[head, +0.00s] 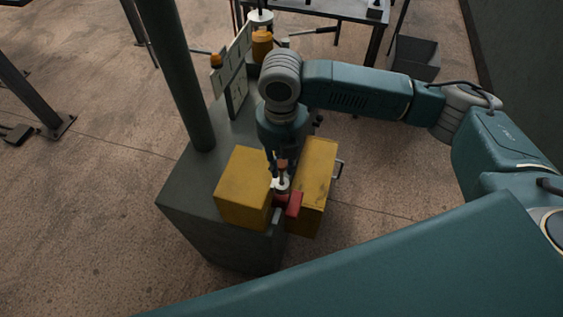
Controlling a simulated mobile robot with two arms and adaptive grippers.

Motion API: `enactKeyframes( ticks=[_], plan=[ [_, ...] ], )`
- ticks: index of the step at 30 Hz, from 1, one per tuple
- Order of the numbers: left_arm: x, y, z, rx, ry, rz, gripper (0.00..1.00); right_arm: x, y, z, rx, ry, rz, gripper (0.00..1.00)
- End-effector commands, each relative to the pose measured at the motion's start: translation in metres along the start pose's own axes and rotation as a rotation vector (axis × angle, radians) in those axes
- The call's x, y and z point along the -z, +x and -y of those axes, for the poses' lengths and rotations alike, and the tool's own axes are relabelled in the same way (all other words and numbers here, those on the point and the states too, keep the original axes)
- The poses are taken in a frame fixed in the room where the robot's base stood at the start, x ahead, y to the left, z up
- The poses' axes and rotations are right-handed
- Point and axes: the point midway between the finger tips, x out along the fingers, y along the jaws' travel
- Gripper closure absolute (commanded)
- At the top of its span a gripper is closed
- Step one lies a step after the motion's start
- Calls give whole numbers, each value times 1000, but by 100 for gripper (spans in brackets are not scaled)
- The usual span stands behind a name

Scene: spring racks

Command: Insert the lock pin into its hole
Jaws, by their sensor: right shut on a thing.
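Two yellow blocks, a left one (243,187) and a right one (316,177), sit at the front end of a dark grey pedestal (190,187). Between them is a small white cylindrical part (281,185) with an orange-brown piece on top (282,165), and a red part (294,204) beside it. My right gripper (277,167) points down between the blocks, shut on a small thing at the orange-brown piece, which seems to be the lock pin. The fingers are small and partly dark, and the pin's lower end and the hole cannot be made out. My left gripper is not in view.
A dark green post (175,75) rises from the pedestal left of my right arm. A pale upright plate (232,72) and an orange cylinder (262,43) stand at the pedestal's back. A table (330,8) and a grey bin (415,58) are behind. Floor at left is mostly open.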

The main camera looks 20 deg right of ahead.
Motion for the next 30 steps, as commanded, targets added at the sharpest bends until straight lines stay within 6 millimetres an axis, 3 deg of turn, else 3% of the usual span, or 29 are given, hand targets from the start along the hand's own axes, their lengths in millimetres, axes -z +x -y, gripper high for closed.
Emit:
enactKeyframes(
  ticks=[30],
  plan=[
    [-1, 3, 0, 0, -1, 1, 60, 0, 13, 0, 0, 0, 0, 100]
  ],
)
